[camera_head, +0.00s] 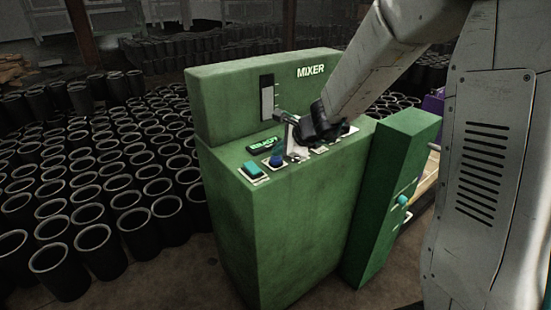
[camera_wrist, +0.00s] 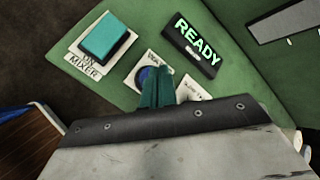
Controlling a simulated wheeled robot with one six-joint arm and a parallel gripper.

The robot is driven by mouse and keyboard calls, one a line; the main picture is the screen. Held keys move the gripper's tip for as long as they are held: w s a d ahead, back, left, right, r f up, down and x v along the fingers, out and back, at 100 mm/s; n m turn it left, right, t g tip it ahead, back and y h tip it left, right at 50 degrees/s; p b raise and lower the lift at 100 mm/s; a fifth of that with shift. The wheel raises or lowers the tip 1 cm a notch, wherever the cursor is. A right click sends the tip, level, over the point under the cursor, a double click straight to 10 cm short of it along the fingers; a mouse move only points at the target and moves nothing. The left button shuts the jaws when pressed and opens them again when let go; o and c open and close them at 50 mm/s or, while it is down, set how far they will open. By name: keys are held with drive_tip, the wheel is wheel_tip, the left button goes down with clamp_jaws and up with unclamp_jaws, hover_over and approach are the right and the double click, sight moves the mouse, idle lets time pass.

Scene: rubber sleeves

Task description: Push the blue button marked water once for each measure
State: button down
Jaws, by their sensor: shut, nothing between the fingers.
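The blue button (camera_head: 277,159) sits on the sloping top of the green mixer, right of a teal button. In the wrist view the blue button (camera_wrist: 146,76) is a round cap on a white plate, and its label is mostly covered by my fingers. My gripper (camera_wrist: 160,73) is shut and empty, with its fingertips over the right side of the blue button. In the head view my gripper (camera_head: 285,140) reaches down to the panel from the right. I cannot tell whether the fingertips touch the button.
The teal button (camera_wrist: 106,37) has a plate marked MIXER. The display (camera_wrist: 193,47) reads READY. Another white plate (camera_wrist: 192,90) is partly hidden behind my gripper. A green side box (camera_head: 400,150) stands right of the mixer body (camera_head: 250,220). Many black sleeves (camera_head: 98,243) crowd the floor at left.

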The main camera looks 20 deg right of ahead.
sight(279, 160)
drive_tip(key=shift+r, duration=0.5)
drive_tip(key=shift+r, duration=0.1)
drive_tip(key=shift+r, duration=2.4)
drive_tip(key=shift+s+a+n, duration=0.15)
drive_tip(key=shift+n, duration=0.15)
drive_tip(key=s+a+n+g+y, duration=0.1)
drive_tip(key=s+a+n+g, duration=0.15)
drive_tip(key=s+n, duration=0.45)
drive_tip(key=s+a+n+g, duration=0.1)
drive_tip(key=s+n+g, duration=0.3)
drive_tip(key=s, duration=0.6)
drive_tip(key=s+d+r+n+h, duration=0.2)
drive_tip(key=s+d+n, duration=0.1)
drive_tip(key=s, duration=0.7)
drive_tip(key=s+d+r+n+h, duration=0.3)
drive_tip(key=s+n, duration=0.3)
drive_tip(key=s, duration=0.4)
drive_tip(key=shift+h, duration=0.3)
